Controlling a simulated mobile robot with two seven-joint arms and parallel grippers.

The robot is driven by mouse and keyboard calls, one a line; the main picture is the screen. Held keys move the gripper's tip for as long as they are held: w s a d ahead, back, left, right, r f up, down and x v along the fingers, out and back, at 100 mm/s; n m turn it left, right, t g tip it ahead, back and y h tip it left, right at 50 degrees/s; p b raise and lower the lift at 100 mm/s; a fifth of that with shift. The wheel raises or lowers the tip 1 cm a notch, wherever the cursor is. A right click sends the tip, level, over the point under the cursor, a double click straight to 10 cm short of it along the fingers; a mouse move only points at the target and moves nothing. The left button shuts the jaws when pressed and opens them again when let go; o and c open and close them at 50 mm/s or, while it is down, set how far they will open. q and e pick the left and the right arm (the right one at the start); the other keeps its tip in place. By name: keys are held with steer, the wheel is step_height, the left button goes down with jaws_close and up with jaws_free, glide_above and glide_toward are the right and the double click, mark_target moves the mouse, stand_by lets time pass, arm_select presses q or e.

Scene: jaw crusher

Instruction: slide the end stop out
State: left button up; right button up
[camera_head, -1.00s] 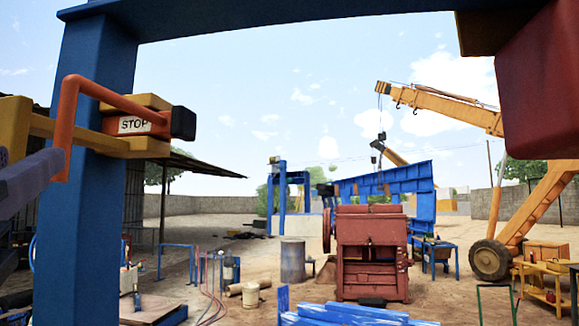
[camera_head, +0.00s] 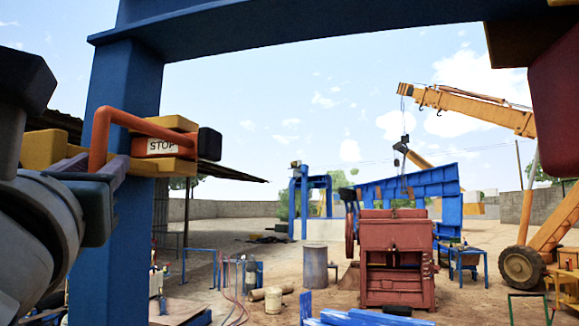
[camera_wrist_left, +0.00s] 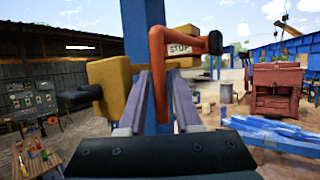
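The end stop (camera_head: 161,146) is an orange block with a white STOP label, held between yellow blocks on a blue post. Its orange bar handle (camera_head: 130,118) reaches out to the left. The end stop also shows in the wrist view (camera_wrist_left: 179,48), its handle (camera_wrist_left: 157,60) bending down towards me. My left gripper (camera_head: 112,165) is at the handle, its two grey-purple fingers one on each side of the handle's upright part. In the wrist view narrow gaps show beside the handle, so the gripper (camera_wrist_left: 160,85) looks open around it. My right gripper is not in view.
The blue post (camera_head: 110,240) stands close, with a blue beam (camera_head: 300,25) overhead. A dark red block (camera_head: 556,125) hangs at the upper right. A red crusher (camera_head: 395,255) and yellow crane (camera_head: 470,108) stand farther off. A tool table (camera_wrist_left: 40,155) is at the lower left.

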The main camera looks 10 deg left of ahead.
arm_select(q)
jaws_close()
stand_by(1.4)
